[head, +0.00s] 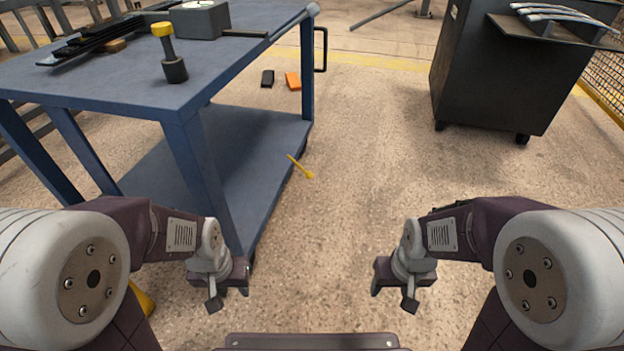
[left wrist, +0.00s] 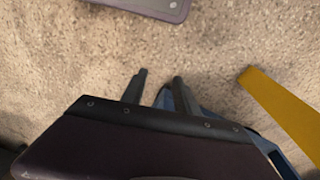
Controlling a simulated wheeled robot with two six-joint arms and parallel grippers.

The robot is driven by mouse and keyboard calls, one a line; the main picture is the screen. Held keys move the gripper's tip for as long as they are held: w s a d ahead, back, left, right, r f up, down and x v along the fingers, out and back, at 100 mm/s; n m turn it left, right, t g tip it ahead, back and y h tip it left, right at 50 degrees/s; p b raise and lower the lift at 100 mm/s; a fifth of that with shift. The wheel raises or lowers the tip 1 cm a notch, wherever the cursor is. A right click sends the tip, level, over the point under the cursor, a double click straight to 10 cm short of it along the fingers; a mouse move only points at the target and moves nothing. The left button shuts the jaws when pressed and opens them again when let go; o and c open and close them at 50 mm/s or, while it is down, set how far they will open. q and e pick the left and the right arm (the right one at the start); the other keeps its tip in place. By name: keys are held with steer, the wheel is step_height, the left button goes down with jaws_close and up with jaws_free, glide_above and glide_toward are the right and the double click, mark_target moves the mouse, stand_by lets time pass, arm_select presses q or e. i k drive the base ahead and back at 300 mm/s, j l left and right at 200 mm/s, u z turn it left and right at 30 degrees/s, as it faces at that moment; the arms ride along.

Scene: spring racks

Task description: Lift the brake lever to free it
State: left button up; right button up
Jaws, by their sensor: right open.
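A thin yellow lever (head: 301,167) sticks out low at the right side of the blue cart (head: 185,117), near its lower shelf and a dark caster. Its far end seems to meet the cart's lower edge; I cannot tell its exact joint. A second yellow piece (head: 141,298) shows partly behind my left arm, and a broad yellow bar (left wrist: 285,115) shows in the left wrist view. My left gripper (head: 230,292) is open and empty, below the lever in the picture. Its spread fingers also show in the left wrist view (left wrist: 161,86). My right gripper (head: 393,297) is open and empty over bare floor.
On the cart top stand a yellow-capped post (head: 165,52), a grey box (head: 199,20) and black rails. A dark wheeled cabinet (head: 507,75) stands at the right. A black block (head: 268,78) and an orange block (head: 293,81) lie on the floor. The middle floor is clear.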

mark_target(309, 174)
steer(key=i+l+z, duration=0.2)
steer(key=i+l, duration=0.2)
steer(key=i+l+z, duration=0.15)
steer(key=i+l, duration=0.15)
steer(key=i, duration=0.35)
